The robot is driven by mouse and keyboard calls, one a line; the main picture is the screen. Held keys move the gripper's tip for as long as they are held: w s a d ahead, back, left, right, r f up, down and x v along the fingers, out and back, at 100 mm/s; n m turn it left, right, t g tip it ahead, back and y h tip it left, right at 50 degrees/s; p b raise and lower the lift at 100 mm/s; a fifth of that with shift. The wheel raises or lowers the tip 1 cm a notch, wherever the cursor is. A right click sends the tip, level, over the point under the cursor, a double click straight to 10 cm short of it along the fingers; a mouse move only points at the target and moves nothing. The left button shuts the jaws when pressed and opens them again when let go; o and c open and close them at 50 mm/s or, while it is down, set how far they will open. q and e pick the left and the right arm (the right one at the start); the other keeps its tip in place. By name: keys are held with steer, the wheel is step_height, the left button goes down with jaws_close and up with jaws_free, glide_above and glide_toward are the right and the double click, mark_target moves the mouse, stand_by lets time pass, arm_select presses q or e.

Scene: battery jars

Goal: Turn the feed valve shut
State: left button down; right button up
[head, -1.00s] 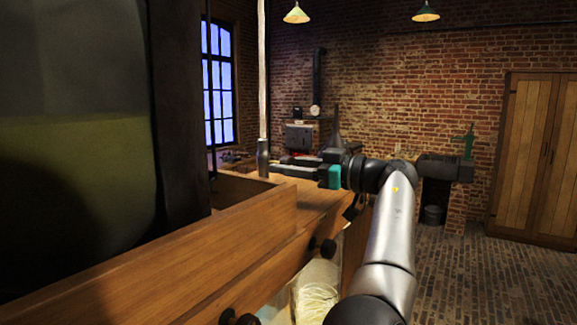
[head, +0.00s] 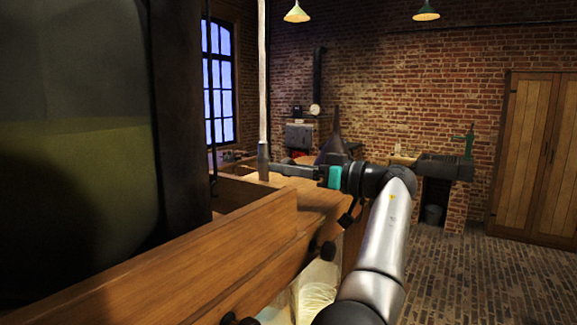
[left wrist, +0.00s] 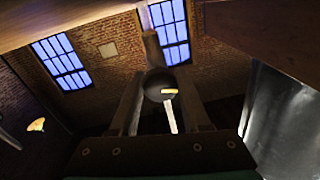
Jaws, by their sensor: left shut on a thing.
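The feed valve is a dark fitting (head: 263,158) at the foot of a pale upright pipe, standing at the far end of the wooden casing. In the left wrist view its dark round end (left wrist: 155,82), with a small pale yellow mark, sits between my two fingers. My left gripper (head: 272,167) reaches it from the right, roughly level, and is shut on it; the same gripper (left wrist: 160,100) shows in the left wrist view. The fingers partly hide the valve. I cannot read its setting. My right gripper is not in view.
A large glass jar (head: 75,180) with yellowish liquid fills the left side, behind a wooden board (head: 200,255) with dark knobs. A stove (head: 300,135), a sink (head: 445,166) and a wooden cupboard (head: 530,155) stand farther back. The brick floor at right is clear.

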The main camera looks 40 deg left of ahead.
arm_select(q)
steer(key=m+p, duration=0.1)
steer(key=m, duration=0.3)
steer(key=shift+r, duration=0.1)
steer(key=m+p, duration=0.1)
steer(key=m, duration=0.2)
steer(key=shift+m+p, duration=0.4)
steer(key=m+p, duration=0.2)
steer(key=m, duration=0.1)
steer(key=shift+r+m+t+y, duration=0.1)
steer(key=shift+m+t+y, duration=0.2)
steer(key=shift+m, duration=0.1)
steer(key=shift+m+t+p, duration=0.3)
steer(key=shift+m+p, duration=1.15)
steer(key=shift+m, duration=0.45)
steer(key=shift+c, duration=1.9)
jaws_free()
steer(key=shift+d, duration=0.1)
